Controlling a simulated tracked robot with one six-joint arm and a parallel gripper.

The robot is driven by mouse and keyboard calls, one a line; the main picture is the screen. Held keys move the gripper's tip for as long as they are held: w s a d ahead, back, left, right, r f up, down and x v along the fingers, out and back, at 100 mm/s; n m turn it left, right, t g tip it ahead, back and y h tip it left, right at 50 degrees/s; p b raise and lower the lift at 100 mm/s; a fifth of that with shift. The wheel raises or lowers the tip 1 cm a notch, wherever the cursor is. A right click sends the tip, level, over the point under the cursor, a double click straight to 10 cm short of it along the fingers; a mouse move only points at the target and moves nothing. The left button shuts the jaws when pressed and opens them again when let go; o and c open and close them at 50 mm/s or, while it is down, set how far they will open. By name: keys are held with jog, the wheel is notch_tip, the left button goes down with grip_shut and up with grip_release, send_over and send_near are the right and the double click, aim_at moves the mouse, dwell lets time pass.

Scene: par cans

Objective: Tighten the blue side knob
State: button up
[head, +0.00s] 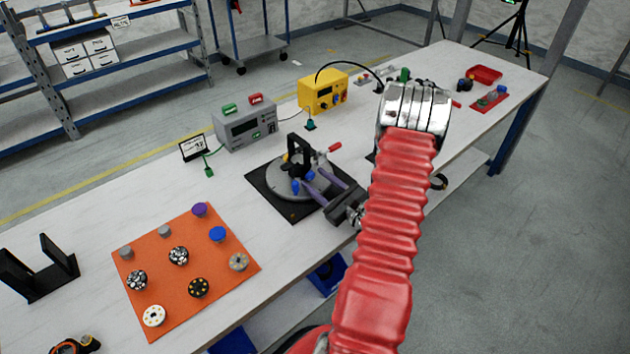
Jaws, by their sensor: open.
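A round grey fixture (287,182) with a black upright bracket and a red-tipped lever sits on a black square mat (262,187) in the head view. Two small blue parts show on its near side, one at the lower left (296,187) and one slightly higher and to the right. I cannot tell which is the blue side knob. My gripper (308,182) reaches in from the right, with its two purple fingers spread and their tips close to these blue parts. Whether they touch is too small to tell. My arm hides part of the bench to the right.
An orange mat (175,262) with several round knobs and discs lies at the front left. A grey meter box (246,126) and a yellow box (323,92) stand behind the fixture. A black stand (38,275) is at the far left. A red tray (484,74) is at the far end.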

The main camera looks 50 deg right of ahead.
jog(key=shift+w, duration=0.55)
jog(key=shift+d, duration=0.1)
jog(key=shift+c, duration=0.6)
jog(key=c, duration=1)
